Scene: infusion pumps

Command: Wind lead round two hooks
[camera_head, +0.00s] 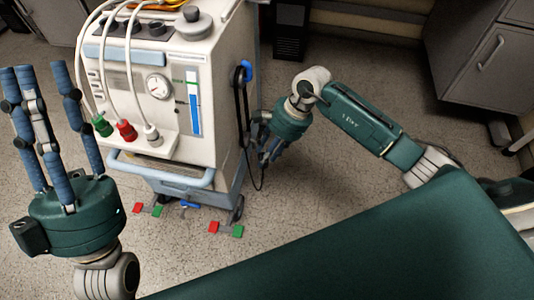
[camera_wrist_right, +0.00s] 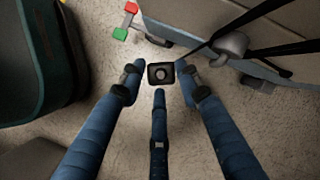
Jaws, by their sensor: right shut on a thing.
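The pump cart (camera_head: 160,80) has a blue upper hook (camera_head: 247,69) on its right side. A black lead (camera_head: 238,100) hangs from that hook down the side. A grey rounded piece, possibly the lower hook (camera_wrist_right: 232,43), shows in the right wrist view with dark lead strands beside it. My right gripper (camera_head: 268,158) is beside the cart's lower right side. In the wrist view its three fingers close around a black square plug (camera_wrist_right: 160,73), apparently the lead's end. My left gripper (camera_head: 36,75) points up, open and empty, left of the cart.
Red and green pedals (camera_head: 226,229) stick out at the cart's base. A green surface (camera_head: 380,250) fills the front right. A grey cabinet (camera_head: 485,60) stands at the back right.

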